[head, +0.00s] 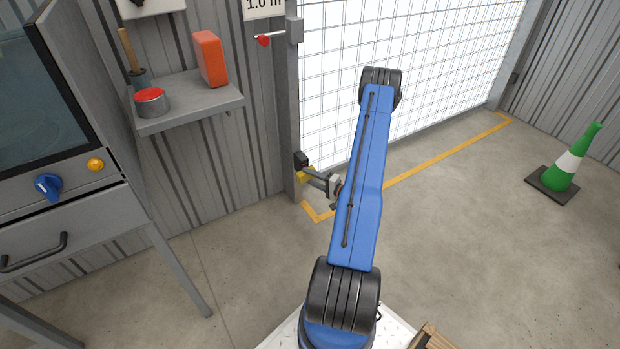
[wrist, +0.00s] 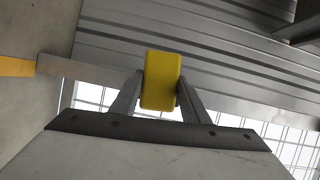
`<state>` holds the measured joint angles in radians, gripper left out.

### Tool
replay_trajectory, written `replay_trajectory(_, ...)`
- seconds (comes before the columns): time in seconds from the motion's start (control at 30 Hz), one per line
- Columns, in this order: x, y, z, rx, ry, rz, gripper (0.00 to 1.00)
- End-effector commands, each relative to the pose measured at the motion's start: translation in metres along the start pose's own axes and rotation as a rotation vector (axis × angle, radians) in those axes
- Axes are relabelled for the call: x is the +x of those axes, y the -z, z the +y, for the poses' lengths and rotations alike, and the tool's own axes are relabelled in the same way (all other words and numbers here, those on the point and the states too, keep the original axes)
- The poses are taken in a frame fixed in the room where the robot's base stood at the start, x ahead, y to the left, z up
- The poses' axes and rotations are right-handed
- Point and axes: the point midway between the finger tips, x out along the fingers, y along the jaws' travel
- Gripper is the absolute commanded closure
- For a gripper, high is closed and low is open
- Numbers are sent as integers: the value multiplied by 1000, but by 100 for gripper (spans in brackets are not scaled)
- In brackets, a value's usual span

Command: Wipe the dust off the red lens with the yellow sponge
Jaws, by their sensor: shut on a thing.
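My gripper (head: 314,177) is at the lower part of the gate post, left of my blue arm. It is shut on the yellow sponge (head: 305,174). In the wrist view the yellow sponge (wrist: 161,80) stands between the two grey fingers. A small black box (head: 301,160) sits at the post, just above the sponge; I cannot tell whether they touch. I cannot make out the red lens or any dust on it in either view.
A shelf (head: 190,113) on the left wall holds a red-topped tin (head: 151,101), an orange block (head: 210,59) and a brush. A red-knobbed latch (head: 264,40) is higher on the post. A green cone (head: 567,165) stands right. The floor between is clear.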

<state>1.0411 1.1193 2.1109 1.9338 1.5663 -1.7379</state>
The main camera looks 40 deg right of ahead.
Motion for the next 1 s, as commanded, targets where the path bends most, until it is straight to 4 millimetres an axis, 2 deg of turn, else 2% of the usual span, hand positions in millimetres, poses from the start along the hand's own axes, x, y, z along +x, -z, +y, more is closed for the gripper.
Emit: replay_trajectory(1.0,15,6,0,0,0,0,79)
